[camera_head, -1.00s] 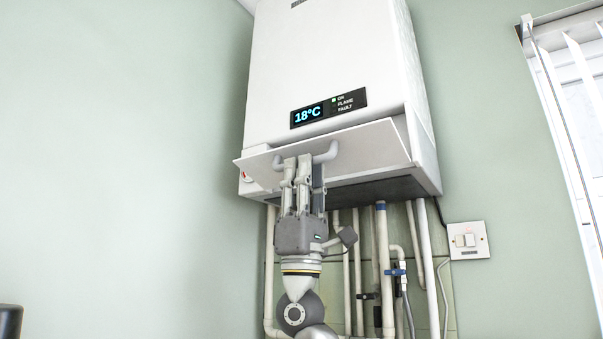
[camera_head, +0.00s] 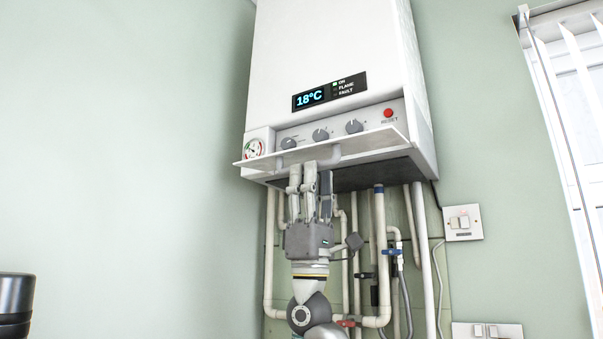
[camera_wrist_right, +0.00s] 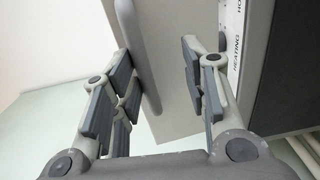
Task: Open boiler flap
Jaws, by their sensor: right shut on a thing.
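The white boiler (camera_head: 335,45) hangs on the wall in the head view. Its flap (camera_head: 375,146) is swung down and sticks out from the lower front, with a grey handle (camera_head: 322,160) on its outer side. My right gripper (camera_head: 311,173) reaches up from below at the flap's handle, shut on the flap. In the right wrist view the flap (camera_wrist_right: 170,45) and its handle (camera_wrist_right: 139,60) lie between the fingers of my right gripper (camera_wrist_right: 158,78); the exact contact is hard to see. My left gripper is not in view.
Knobs (camera_head: 320,134), a red reset button (camera_head: 388,113) and a gauge (camera_head: 254,148) show above the flap. Pipes (camera_head: 382,240) run below the boiler, close beside my right arm. A wall switch (camera_head: 462,222) is at right. The wall at left is clear.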

